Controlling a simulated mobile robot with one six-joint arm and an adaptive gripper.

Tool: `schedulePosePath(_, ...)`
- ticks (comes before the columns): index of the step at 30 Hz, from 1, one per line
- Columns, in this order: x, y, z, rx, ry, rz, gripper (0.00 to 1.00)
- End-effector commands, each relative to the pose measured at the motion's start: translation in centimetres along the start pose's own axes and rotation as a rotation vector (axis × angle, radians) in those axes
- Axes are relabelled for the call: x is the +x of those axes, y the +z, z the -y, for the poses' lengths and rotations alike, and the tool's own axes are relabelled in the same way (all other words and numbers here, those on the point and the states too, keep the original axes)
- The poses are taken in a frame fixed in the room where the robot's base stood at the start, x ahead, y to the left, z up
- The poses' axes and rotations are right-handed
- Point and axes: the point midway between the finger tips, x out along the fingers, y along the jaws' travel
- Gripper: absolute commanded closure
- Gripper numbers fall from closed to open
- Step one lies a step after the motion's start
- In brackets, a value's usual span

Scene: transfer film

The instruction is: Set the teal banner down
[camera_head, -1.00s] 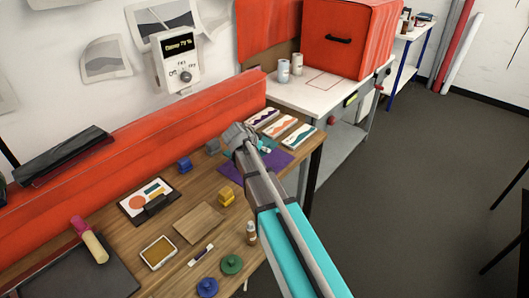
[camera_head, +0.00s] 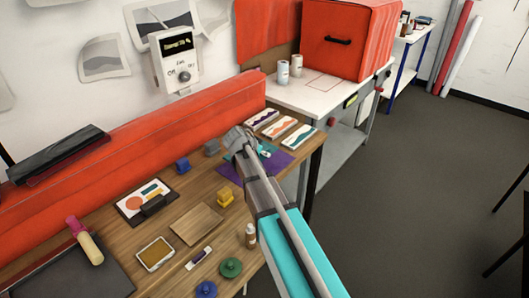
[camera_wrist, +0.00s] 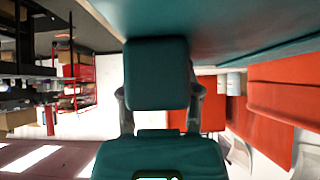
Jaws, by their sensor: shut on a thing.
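My gripper (camera_head: 262,150) is at the right end of the wooden bench, low over a purple sheet (camera_head: 280,163), mostly hidden behind my wrist. Small teal patches show there, and I cannot separate banner from gripper in them. In the wrist view, my gripper (camera_wrist: 160,85) has its fingers on both sides of a dark teal block. A broad teal surface, which looks like the teal banner (camera_wrist: 240,18), fills the upper edge close to the camera. My gripper is shut on the banner. Whether the banner touches the purple sheet is hidden.
Several printed cards (camera_head: 279,124) lie just behind the purple sheet. A yellow block (camera_head: 225,196), a wooden board (camera_head: 196,224) and a brown bottle (camera_head: 250,236) stand nearer. A white table (camera_head: 310,95) with a red press (camera_head: 345,38) stands beyond.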

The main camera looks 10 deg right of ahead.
Motion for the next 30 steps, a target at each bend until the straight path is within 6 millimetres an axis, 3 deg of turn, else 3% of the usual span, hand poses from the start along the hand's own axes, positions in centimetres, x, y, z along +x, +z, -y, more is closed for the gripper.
schedulePosePath(12, 2.6, 2.6, 0.0, -0.001, -0.001, 0.0, 1.0)
schedulePosePath(30, 3.0, 3.2, 0.1, -0.001, -0.001, 0.0, 1.0)
